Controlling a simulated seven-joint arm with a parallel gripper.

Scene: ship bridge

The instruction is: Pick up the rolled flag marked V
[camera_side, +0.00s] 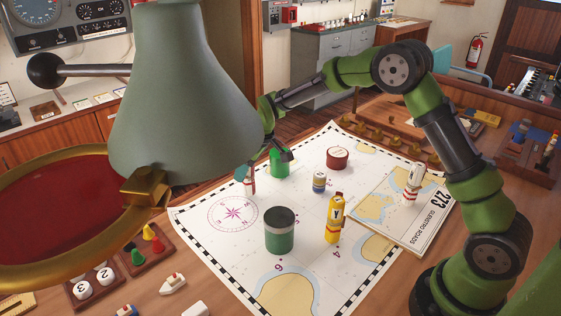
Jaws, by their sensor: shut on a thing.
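A small white and red roll (249,184) is at the tip of my gripper (246,171), near the compass rose on the chart. My gripper is shut on it. The lamp shade partly hides the gripper, and I cannot read a letter on this roll. I cannot tell whether it touches the chart. Another white and red roll (412,183) stands upright on a folded chart at the right; its letter is not readable. A yellow roll marked Y (335,220) stands upright on the chart.
The chart (205,222) also holds a green tin (279,232), a bright green object (279,165) beside my gripper, a small blue and tan cylinder (319,183) and a dark red round tin (337,158). A large lamp shade (185,95) blocks the upper left.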

